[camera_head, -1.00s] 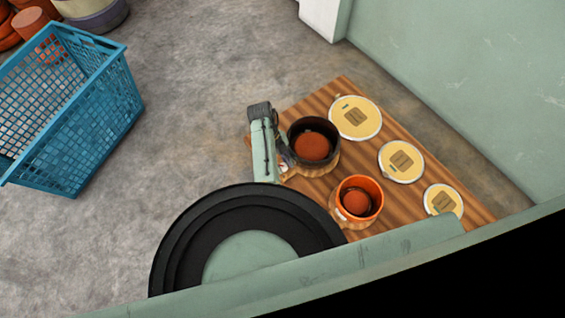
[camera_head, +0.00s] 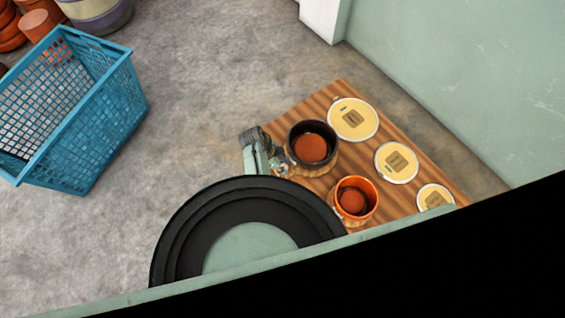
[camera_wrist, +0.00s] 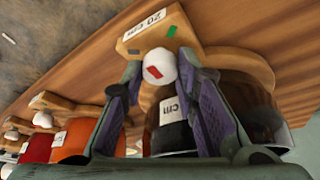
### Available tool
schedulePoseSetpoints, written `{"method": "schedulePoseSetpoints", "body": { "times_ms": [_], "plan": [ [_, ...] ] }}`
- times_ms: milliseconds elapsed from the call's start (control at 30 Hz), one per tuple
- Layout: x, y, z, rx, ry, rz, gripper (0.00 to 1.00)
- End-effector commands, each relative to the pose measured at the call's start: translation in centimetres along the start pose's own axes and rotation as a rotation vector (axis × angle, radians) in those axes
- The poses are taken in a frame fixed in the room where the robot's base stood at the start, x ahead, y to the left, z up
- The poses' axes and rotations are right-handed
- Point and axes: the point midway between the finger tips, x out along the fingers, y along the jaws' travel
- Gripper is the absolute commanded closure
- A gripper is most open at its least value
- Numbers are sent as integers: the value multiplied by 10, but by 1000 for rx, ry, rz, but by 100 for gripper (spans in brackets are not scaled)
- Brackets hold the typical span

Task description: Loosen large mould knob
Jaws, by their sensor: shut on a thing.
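The large mould is the black-rimmed pot (camera_head: 318,130) with a terracotta-coloured inside, on the wooden table. In the wrist view, a wooden block with a "20 cm" label (camera_wrist: 145,24) lies just beyond its white knob (camera_wrist: 160,66), which has a red mark. My gripper (camera_wrist: 160,68) has its purple-padded fingers on both sides of the knob and is shut on it. In the head view, my gripper (camera_head: 280,165) is at the pot's left side, partly hidden by my arm. Knob contact is too small to see there.
A smaller orange pot (camera_head: 371,187) stands close by at the front. Three yellow discs (camera_head: 353,119) lie along the table's (camera_head: 325,97) right side. A blue crate (camera_head: 118,117) is on the floor at left. A green wall (camera_head: 460,80) rises at right.

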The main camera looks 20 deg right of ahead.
Motion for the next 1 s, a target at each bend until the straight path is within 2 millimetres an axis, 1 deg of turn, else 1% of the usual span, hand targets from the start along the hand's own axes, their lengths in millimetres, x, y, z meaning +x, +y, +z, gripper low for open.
{"method": "schedulePoseSetpoints", "body": {
  "times_ms": [67,600,800,1000],
  "plan": [
    [-3,2,0,-68,-2,-27,100],
    [-2,4,0,-522,-2,-216,100],
    [-1,4,-1,-645,-2,-268,100],
    [0,5,-1,-725,-3,-300,100]
  ]
}}
